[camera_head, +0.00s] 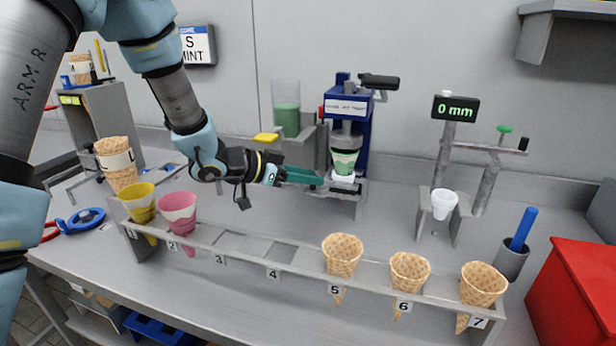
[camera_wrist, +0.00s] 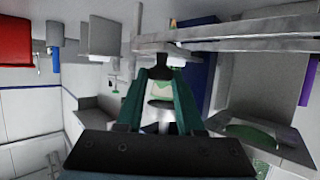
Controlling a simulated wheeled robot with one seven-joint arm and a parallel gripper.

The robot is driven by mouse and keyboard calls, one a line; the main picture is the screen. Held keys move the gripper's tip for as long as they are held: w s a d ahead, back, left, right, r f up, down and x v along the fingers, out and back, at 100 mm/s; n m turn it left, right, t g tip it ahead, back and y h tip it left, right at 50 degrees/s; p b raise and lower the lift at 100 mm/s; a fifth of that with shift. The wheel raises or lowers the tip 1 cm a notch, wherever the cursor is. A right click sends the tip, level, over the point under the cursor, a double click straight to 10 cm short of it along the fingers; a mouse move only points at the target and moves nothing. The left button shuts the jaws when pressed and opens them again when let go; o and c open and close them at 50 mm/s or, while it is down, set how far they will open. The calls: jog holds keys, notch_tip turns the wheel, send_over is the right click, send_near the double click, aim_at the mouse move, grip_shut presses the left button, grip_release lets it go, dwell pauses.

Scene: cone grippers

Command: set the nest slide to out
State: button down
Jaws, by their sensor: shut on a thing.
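The nest slide (camera_head: 342,178) is a pale block under the blue machine (camera_head: 360,135), with a green and white cup (camera_head: 344,160) upright in it. The slide appears to be in, below the machine's head. My gripper (camera_head: 318,180) reaches from the left with teal fingers, at the slide's left side. In the wrist view my gripper (camera_wrist: 160,72) is shut on a small dark part, seemingly the slide's handle; the fingers hide most of it. The green and white cup (camera_wrist: 163,88) shows between the fingers there.
A rack (camera_head: 235,245) in front holds a yellow cup (camera_head: 140,203), a pink cup (camera_head: 179,212) and waffle cones (camera_head: 343,255) in slots 5 to 7. A stand with a "0 mm" display (camera_head: 456,109) and a white cup (camera_head: 444,203) is right. A red box (camera_head: 580,295) stands far right.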

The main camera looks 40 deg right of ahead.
jog(key=shift+w, duration=0.1)
dwell(0.6)
jog(key=w+a+p, duration=0.4)
jog(key=w+a, duration=0.3)
jog(key=w, duration=0.3)
jog(key=shift+w, duration=0.4)
jog(key=c, duration=0.5)
grip_release()
jog(key=shift+c, duration=0.2)
jog(key=shift+a, duration=0.1)
jog(key=b+v, duration=0.1)
jog(key=v, duration=0.6)
jog(key=shift+r+b, duration=0.15)
jog(key=shift+b, duration=0.25)
jog(key=shift+w+a, duration=0.1)
